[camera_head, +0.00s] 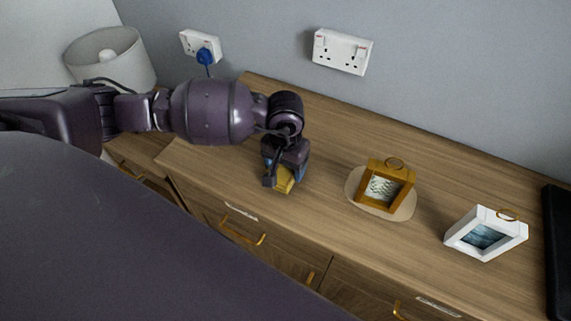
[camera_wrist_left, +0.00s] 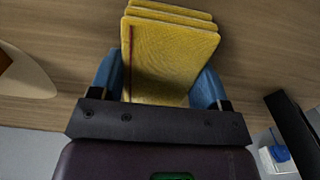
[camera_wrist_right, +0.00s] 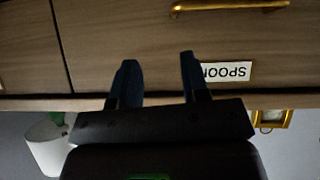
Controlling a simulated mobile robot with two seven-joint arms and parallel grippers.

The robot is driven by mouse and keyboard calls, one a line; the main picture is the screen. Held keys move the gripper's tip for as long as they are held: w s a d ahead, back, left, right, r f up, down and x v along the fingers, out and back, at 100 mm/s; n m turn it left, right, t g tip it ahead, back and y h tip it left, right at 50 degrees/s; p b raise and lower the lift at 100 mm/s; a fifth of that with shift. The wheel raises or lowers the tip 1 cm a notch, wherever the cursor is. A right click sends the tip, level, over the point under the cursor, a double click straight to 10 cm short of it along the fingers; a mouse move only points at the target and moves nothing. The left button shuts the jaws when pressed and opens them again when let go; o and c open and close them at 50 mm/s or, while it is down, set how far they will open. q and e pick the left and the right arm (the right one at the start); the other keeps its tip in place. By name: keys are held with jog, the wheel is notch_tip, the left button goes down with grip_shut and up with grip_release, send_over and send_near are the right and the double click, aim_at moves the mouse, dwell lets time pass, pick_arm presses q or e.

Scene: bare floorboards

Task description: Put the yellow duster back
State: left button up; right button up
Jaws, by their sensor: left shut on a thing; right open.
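The yellow duster (camera_wrist_left: 170,55) is a folded, layered yellow cloth. It sits between the blue fingers of my left gripper (camera_wrist_left: 160,88), which is shut on it. In the head view the duster (camera_head: 284,181) shows below my left gripper (camera_head: 285,172), over the left part of the wooden dresser top (camera_head: 330,135); I cannot tell whether it touches the wood. My right gripper (camera_wrist_right: 155,80) is open and empty in the right wrist view, in front of the drawer fronts. It is not visible in the head view.
A gold frame (camera_head: 386,186) stands on a pale oval mat (camera_head: 403,212), with a white frame (camera_head: 487,234) to its right. A dark object (camera_head: 558,250) is at the right edge. A lampshade (camera_head: 110,58) is at left.

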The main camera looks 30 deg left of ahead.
pick_arm(q)
jog(key=shift+f, duration=0.15)
jog(key=o, duration=0.8)
notch_tip(320, 180, up, 12)
jog(key=shift+r+p, duration=0.15)
jog(key=shift+p, duration=0.25)
